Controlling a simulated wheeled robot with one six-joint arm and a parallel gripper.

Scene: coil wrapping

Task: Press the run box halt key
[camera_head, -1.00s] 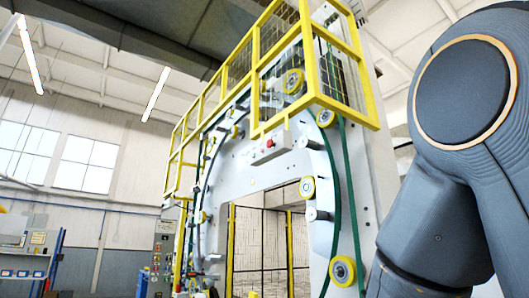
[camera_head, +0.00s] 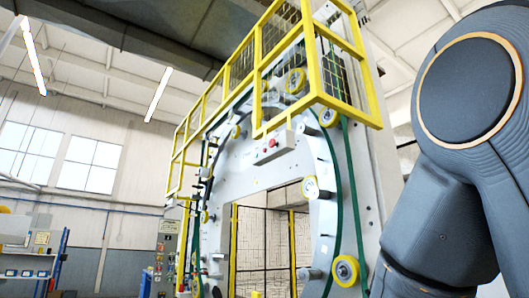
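A small grey box with a red button (camera_head: 271,143) is mounted on the front of the large pale wrapping machine (camera_head: 300,170), below the yellow guard cage. I cannot read any label on it, so I cannot tell whether it is the run box. A grey control cabinet (camera_head: 161,262) with several small coloured buttons stands farther back at the lower left; its keys are too small to tell apart. My arm (camera_head: 450,150) fills the right side of the view. My gripper is not in view.
The machine has a yellow guard frame (camera_head: 318,95), a green belt (camera_head: 349,200) and yellow rollers (camera_head: 345,270) along its ring. Blue shelving (camera_head: 58,262) stands at the far left. A dark beam (camera_head: 140,35) spans overhead. The floor is not visible.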

